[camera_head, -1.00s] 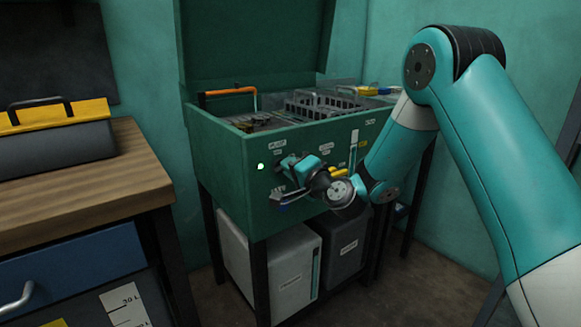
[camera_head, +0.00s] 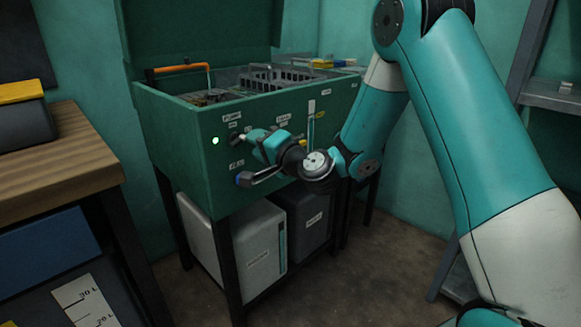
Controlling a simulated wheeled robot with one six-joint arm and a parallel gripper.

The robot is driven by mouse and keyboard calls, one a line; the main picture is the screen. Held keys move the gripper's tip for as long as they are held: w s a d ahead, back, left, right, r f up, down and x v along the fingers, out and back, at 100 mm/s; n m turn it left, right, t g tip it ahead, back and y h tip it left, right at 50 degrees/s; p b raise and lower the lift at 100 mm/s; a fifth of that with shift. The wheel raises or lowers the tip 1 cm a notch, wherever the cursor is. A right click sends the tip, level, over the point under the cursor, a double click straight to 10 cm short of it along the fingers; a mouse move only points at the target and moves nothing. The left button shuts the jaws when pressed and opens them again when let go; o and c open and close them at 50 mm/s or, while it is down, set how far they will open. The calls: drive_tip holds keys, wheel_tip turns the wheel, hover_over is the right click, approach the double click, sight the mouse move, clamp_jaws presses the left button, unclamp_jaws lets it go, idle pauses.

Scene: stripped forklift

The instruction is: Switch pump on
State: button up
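The green washer cabinet (camera_head: 170,135) stands with its lid raised. Its front panel carries small white labels; one at the upper left (camera_head: 232,116) seems to read PUMP. Below that label is a dark switch (camera_head: 236,139), partly covered by my upper finger, so its position is unclear. A small pale light (camera_head: 215,141) left of it is lit. My gripper (camera_head: 246,160) is in front of the panel with its fingers apart, one near the switch and one lower. I see nothing between them. Contact with the switch cannot be told.
An orange spout (camera_head: 180,69) sits over the basin, with a thin pale strand below its end. White (camera_head: 255,250) and dark (camera_head: 307,215) containers stand beneath the cabinet. A wooden bench (camera_head: 60,155) is at left, a metal shelf (camera_head: 548,95) at right. Some floor between is clear.

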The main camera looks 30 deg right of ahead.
drive_tip(key=b+v, duration=1.3)
drive_tip(key=shift+s, duration=0.1)
drive_tip(key=s+a+f+n+g+y+p, duration=0.25)
drive_tip(key=s+a+f+n+g, duration=0.35)
drive_tip(key=s+a+n+g, duration=0.5)
drive_tip(key=s+f+n+g+h, duration=0.4)
drive_tip(key=s+n+g, duration=0.25)
drive_tip(key=s, duration=0.45)
wheel_tip(320, 180, up, 38)
drive_tip(key=p, duration=3.8)
drive_tip(key=shift+s+a, duration=0.25)
drive_tip(key=shift+s, duration=0.2)
